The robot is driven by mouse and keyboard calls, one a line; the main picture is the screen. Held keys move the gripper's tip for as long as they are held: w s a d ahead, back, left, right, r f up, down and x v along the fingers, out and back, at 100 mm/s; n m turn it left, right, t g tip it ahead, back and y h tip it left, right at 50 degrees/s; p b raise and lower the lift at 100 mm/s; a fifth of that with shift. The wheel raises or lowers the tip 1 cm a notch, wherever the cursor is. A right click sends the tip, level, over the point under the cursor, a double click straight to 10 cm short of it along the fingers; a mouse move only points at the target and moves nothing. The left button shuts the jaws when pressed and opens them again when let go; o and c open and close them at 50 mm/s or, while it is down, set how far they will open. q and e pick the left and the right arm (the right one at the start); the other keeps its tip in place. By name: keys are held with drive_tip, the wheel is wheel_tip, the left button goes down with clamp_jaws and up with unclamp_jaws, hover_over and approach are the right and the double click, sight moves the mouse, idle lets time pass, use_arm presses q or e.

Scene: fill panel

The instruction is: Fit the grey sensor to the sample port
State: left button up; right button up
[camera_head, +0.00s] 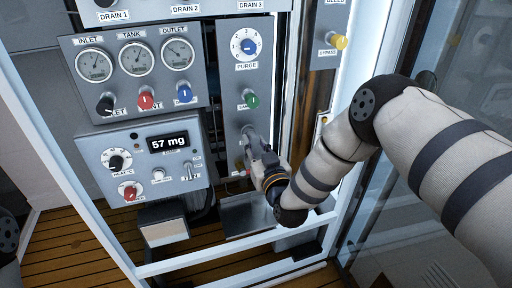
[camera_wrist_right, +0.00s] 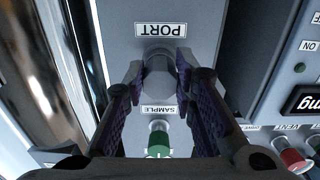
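My right gripper (camera_head: 251,142) reaches to the narrow grey panel, below the green SAMPLE valve (camera_head: 251,101). In the right wrist view, its two purple-padded fingers (camera_wrist_right: 159,75) stand on either side of a grey cylinder, the grey sensor (camera_wrist_right: 158,80), and look closed on it. The sensor is in front of the panel, between the PORT label (camera_wrist_right: 160,29) and the SAMPLE label (camera_wrist_right: 159,110). The sample port itself is hidden behind it, so I cannot tell whether the sensor is seated. My left gripper is not in view.
Left of the narrow panel are the gauge panel (camera_head: 193,101) and a box with a display reading 57 mg (camera_head: 169,144). A metal tray (camera_head: 242,222) lies below my gripper. A white frame rail (camera_head: 240,246) crosses in front, and a glass door stands at right.

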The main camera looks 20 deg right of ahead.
drive_tip(key=o, duration=0.5)
drive_tip(key=s, duration=1.2)
drive_tip(key=shift+d, duration=0.15)
drive_tip(key=s+d+f+g+p, duration=0.1)
drive_tip(key=s+f+g, duration=1.1)
drive_tip(key=s+f, duration=0.75)
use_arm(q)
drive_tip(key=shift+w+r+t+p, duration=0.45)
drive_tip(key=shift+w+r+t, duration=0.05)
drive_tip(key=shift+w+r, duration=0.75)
use_arm(e)
drive_tip(key=s+d+g, duration=0.1)
drive_tip(key=s+g, duration=0.2)
drive_tip(key=s, duration=0.5)
drive_tip(key=s+d+r+g, duration=0.1)
drive_tip(key=s+g, duration=0.1)
drive_tip(key=s, duration=0.5)
drive_tip(key=s+d+r+g, duration=0.1)
drive_tip(key=s+d+g, duration=0.1)
drive_tip(key=s, duration=0.6)
drive_tip(key=shift+s+m+g+h, duration=0.3)
drive_tip(key=shift+m+g, duration=0.1)
drive_tip(key=shift+g, duration=0.4)
